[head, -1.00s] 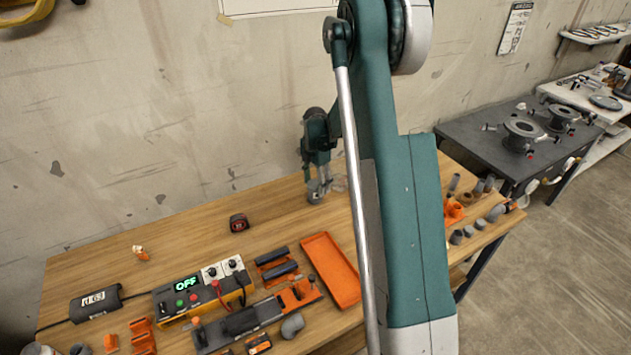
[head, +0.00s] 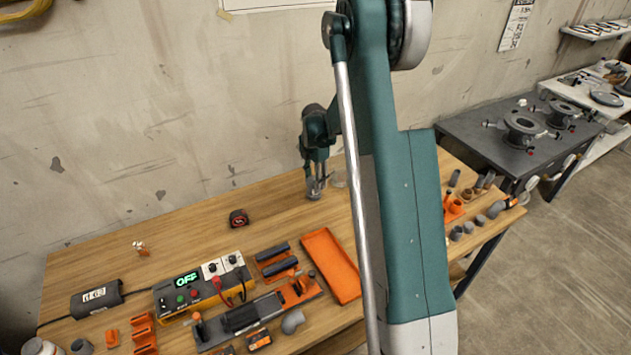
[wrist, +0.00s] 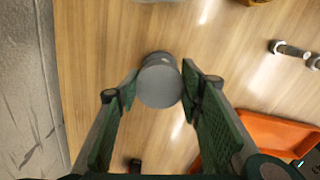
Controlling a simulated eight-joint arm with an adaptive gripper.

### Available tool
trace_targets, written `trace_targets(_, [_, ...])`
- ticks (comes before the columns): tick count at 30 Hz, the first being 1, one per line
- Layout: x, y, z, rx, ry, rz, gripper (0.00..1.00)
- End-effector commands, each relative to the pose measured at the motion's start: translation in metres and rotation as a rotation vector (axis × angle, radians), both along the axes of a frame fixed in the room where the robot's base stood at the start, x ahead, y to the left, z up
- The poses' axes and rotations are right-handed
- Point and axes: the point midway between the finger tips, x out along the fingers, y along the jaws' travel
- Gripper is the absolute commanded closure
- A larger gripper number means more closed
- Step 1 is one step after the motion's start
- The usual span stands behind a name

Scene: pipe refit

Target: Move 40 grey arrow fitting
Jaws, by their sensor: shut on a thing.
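My gripper (head: 316,182) is over the back part of the wooden bench, beyond the orange tray. In the wrist view, the two green-padded fingers of my gripper (wrist: 160,90) are closed on the sides of a round grey fitting (wrist: 159,84). The fitting shows its flat grey end to the wrist camera, with a darker part just beyond it. I cannot tell whether it touches the bench. In the head view it is small and mostly hidden by the fingers. No arrow mark can be made out on it.
The orange tray (head: 331,266) lies near the front edge. A power unit (head: 205,287) reading OFF and an orange-grey fixture (head: 255,315) stand to its left. A tape measure (head: 239,220) lies behind. Several grey fittings (head: 480,220) stand at the right. The bench around my gripper is mostly clear.

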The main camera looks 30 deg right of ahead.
Motion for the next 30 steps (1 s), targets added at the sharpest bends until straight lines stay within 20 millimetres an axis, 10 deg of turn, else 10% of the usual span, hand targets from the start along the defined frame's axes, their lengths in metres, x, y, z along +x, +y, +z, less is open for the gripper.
trace_targets(30, [0.0,0.081,0.0,0.0,0.0,0.001,0.77])
